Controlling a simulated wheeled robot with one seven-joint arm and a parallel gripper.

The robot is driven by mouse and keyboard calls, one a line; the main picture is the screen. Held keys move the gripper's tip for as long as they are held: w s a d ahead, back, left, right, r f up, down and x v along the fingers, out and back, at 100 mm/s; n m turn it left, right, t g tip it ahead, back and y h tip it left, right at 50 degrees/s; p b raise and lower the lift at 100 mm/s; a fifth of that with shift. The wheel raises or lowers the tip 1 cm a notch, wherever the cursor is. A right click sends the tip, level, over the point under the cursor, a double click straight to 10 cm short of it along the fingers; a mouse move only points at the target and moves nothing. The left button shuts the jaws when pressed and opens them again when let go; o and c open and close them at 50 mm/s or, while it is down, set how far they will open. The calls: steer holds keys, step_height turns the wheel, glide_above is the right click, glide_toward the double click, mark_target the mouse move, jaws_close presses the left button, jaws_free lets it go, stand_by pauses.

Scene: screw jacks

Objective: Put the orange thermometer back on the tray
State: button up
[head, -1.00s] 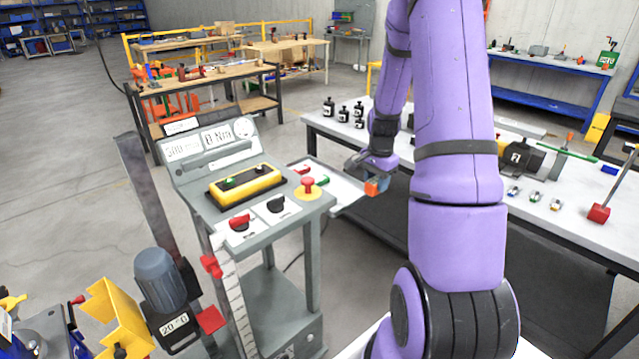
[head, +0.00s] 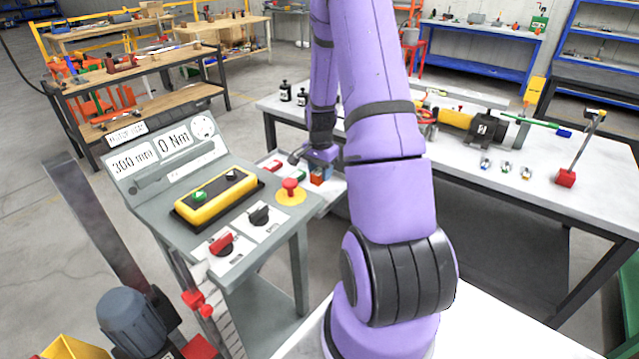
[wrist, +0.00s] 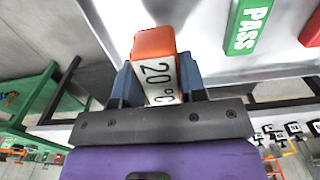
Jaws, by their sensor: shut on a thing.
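The orange thermometer (wrist: 155,58) has an orange end and a white face reading 20 °C. My gripper (wrist: 160,85) is shut on it, with one blue finger on each side. In the head view my gripper (head: 319,172) is at the right part of the tray (head: 327,192), beside the console, and a bit of orange shows at its tip. In the wrist view the bright metal tray (wrist: 205,32) lies beyond the thermometer. I cannot tell whether the thermometer touches it.
A green PASS block (wrist: 247,25) and a red block (wrist: 312,32) lie on the tray. The grey console (head: 150,185) with a red stop button (head: 290,186) stands left of my gripper. A white table (head: 400,150) with black weights and a motor is behind and right.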

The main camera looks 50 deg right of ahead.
mark_target(321, 183)
steer(key=shift+f, duration=2.1)
steer(key=shift+f, duration=0.15)
steer(key=o, duration=1.1)
